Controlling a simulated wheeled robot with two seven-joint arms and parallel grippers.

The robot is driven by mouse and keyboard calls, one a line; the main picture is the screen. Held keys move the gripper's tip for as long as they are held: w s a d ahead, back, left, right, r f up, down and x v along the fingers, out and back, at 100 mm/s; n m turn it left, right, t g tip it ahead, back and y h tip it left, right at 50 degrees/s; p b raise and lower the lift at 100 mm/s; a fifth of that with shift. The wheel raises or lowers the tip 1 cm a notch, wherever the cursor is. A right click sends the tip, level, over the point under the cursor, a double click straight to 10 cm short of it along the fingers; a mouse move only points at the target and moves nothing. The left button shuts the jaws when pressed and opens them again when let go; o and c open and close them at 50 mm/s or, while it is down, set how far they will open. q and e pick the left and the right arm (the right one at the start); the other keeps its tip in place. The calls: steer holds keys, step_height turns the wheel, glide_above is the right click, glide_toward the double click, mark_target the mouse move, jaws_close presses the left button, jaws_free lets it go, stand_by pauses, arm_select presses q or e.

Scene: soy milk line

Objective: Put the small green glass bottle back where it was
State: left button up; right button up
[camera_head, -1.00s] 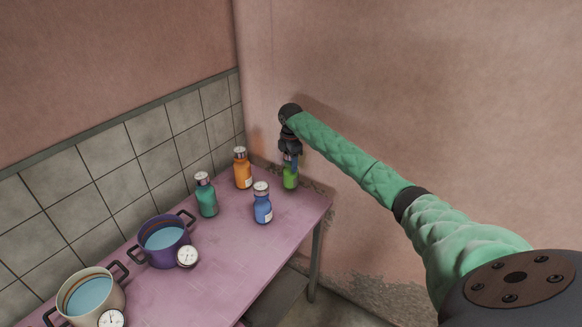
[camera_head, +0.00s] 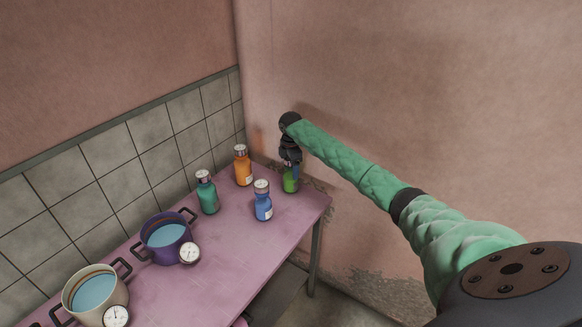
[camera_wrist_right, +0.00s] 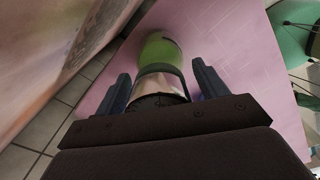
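The small green glass bottle (camera_head: 290,182) is lime green and stands upright at the far right corner of the pink table (camera_head: 250,255), close to the wall. My right gripper (camera_head: 291,166) points down over it from above. In the right wrist view the bottle (camera_wrist_right: 158,55) lies between the two blue fingers of the gripper (camera_wrist_right: 161,80). A narrow gap shows on each side of the bottle, so the fingers look open around it. The gripper hides its top in the head view. My left gripper is not in view.
A blue bottle (camera_head: 263,204), an orange bottle (camera_head: 243,170) and a teal bottle (camera_head: 208,195) stand left of it. A purple pot (camera_head: 165,255), a cream pot (camera_head: 116,291) and dial gauges (camera_head: 189,253) are nearer. The front-right tabletop is clear.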

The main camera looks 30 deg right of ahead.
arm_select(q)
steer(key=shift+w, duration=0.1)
arm_select(e)
steer(key=shift+r+b, duration=0.3)
steer(key=shift+r, duration=0.25)
step_height(320, 180, up, 10)
steer(key=b, duration=0.3)
steer(key=shift+f, duration=0.1)
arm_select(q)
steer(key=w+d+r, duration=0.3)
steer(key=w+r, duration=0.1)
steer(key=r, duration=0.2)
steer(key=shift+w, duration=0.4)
arm_select(e)
steer(key=shift+r, duration=0.7)
